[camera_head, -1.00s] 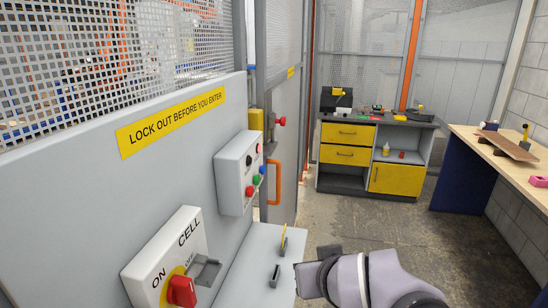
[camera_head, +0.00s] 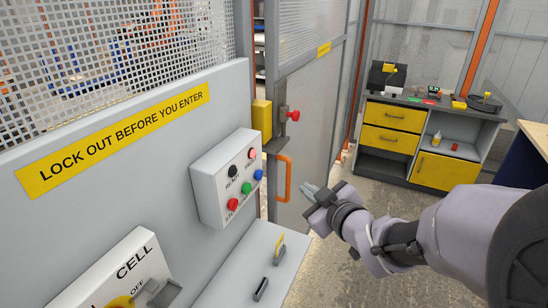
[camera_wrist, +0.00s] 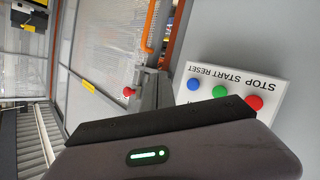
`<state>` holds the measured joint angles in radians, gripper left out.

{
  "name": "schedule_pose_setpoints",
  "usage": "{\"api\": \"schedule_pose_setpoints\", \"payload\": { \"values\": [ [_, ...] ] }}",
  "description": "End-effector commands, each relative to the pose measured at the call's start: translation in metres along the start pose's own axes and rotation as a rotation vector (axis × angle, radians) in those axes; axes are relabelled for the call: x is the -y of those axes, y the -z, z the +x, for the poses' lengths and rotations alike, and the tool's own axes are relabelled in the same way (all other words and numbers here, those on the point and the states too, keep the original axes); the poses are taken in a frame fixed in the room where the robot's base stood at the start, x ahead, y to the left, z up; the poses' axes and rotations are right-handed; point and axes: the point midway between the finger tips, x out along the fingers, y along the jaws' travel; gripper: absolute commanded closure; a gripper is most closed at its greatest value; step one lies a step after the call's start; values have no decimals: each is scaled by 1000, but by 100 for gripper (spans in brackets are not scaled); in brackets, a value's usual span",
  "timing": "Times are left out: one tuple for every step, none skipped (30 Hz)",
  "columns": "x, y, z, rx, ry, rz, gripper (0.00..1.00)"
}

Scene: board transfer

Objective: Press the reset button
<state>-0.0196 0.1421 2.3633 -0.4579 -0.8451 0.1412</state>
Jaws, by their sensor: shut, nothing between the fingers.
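The control box (camera_head: 207,184) is a pale box on the grey panel, with a row of red (camera_head: 233,204), green (camera_head: 246,188) and blue (camera_head: 258,174) buttons. In the wrist view the box is upside down, labelled STOP, START and RESET; the blue reset button (camera_wrist: 193,84) is at the row's left end, with green (camera_wrist: 219,91) and red (camera_wrist: 255,103) beside it. My gripper (camera_head: 306,189) is shut and empty in the head view, right of the box and apart from the buttons. Its fingertips cannot be made out in the wrist view.
An orange door handle (camera_head: 283,178) and a yellow interlock box (camera_head: 262,121) with a red knob (camera_head: 294,115) are just right of the control box. A ledge (camera_head: 235,279) with small upright holders juts out below. A yellow-drawered cabinet (camera_head: 392,142) stands behind.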

Motion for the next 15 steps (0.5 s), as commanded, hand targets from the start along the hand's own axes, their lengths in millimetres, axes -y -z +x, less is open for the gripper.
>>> {"api": "schedule_pose_setpoints", "payload": {
  "values": [
    [0, 0, 0, 0, 0, 0, 100],
    [0, 0, 0, 1, -1, 0, 100],
    [0, 0, 1, 1, -1, 1, 100],
    [1, 1, 2, 1, -1, 1, 100],
    [2, 2, 3, 1, 0, 1, 100],
    [4, 3, 5, 0, 0, 0, 100],
    [6, 5, 8, -1, 1, -1, 100],
    [8, 6, 10, 0, 0, -1, 100],
    [11, 9, 15, 0, 1, -1, 100],
    [13, 12, 18, -1, 1, 0, 100],
    [16, 14, 21, -1, 2, -1, 100],
    [19, 17, 25, 1, 1, 1, 100],
    [21, 20, 28, 0, 1, 0, 100],
    [23, 22, 32, -1, 0, -1, 100],
    [26, 25, 36, 0, 0, 0, 100]
  ]
}}
